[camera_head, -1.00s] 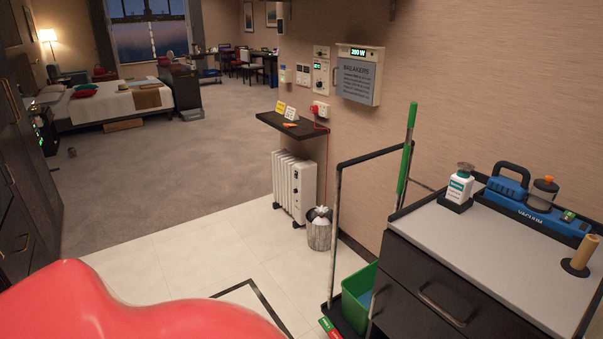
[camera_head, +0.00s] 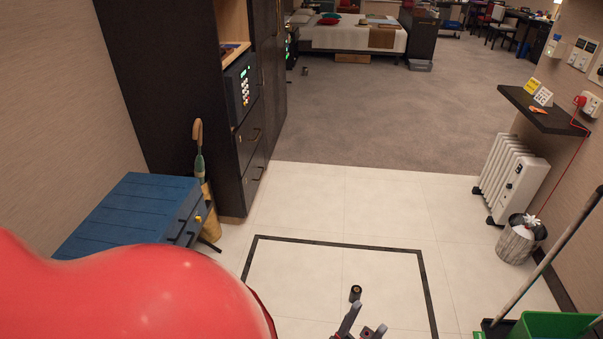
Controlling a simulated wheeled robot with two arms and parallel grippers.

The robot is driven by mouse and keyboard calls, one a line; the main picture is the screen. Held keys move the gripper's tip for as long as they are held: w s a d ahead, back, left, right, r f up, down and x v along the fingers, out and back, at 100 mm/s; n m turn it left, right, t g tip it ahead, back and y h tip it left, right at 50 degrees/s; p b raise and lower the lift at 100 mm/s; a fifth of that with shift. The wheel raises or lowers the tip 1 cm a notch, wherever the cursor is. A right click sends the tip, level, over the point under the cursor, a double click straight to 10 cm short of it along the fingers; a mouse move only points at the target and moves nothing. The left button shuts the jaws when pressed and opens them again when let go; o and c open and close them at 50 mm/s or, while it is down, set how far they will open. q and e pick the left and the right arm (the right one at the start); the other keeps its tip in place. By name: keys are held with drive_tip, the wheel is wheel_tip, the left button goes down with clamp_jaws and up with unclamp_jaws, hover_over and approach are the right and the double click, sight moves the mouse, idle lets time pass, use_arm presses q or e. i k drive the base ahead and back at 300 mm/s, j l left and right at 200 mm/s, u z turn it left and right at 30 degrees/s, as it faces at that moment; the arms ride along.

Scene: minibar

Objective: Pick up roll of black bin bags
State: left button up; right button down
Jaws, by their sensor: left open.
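A small black roll (camera_head: 355,293) stands on the white tiled floor at the bottom centre, inside a dark outlined square. It looks like the roll of bin bags, though it is small in view. My left gripper (camera_head: 365,320) shows at the bottom edge, just below the roll in the picture. Its two fingers are apart and nothing shows between them. The roll is outside the fingers. My right gripper is not in view.
A blue chest (camera_head: 130,212) and an umbrella in a stand (camera_head: 210,225) are at left. A waste bin (camera_head: 520,240), a white radiator (camera_head: 512,175) and a green bucket (camera_head: 550,325) line the right. The tiles around the roll are clear.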

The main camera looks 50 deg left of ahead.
sight(356, 293)
drive_tip(key=i+u, duration=0.1)
drive_tip(key=u, duration=1.5)
drive_tip(key=i+l+u, duration=0.3)
drive_tip(key=l+u, duration=0.25)
drive_tip(key=i+l+u, duration=0.3)
drive_tip(key=l, duration=0.25)
drive_tip(key=i+l, duration=0.1)
drive_tip(key=l, duration=0.5)
drive_tip(key=i+l+u, duration=0.1)
drive_tip(key=l, duration=0.5)
